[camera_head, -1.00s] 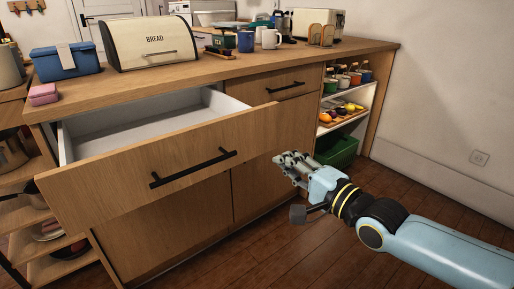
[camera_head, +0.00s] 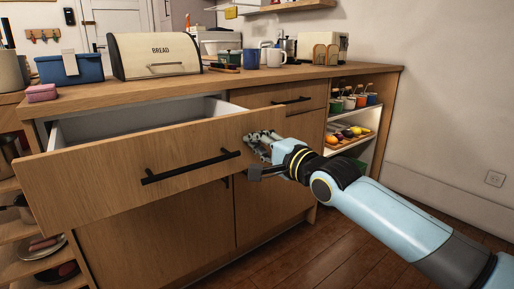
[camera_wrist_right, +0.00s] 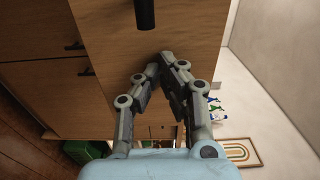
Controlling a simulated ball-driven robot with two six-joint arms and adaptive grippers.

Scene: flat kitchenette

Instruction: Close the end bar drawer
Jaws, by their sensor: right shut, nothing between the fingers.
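The end bar drawer (camera_head: 95,188) is pulled out at the left end of the wooden counter. It has a wide wooden front, a black bar handle (camera_head: 192,167) and a pale, empty-looking inside. My right gripper (camera_head: 257,139) is at the right end of the drawer front, right of the handle. In the right wrist view its fingertips (camera_wrist_right: 161,66) are together, with nothing between them, in front of the wooden drawer front (camera_wrist_right: 188,28). The handle (camera_wrist_right: 146,14) shows above the fingertips there. I cannot tell whether the fingertips touch the wood. My left gripper is out of view.
A bread box (camera_head: 156,56), a blue box (camera_head: 70,68) and a pink box (camera_head: 42,93) stand on the counter (camera_head: 210,82). A closed drawer (camera_head: 310,98) is behind my gripper. Open shelves (camera_head: 347,145) hold pots and produce. Floor (camera_head: 315,250) at right is clear.

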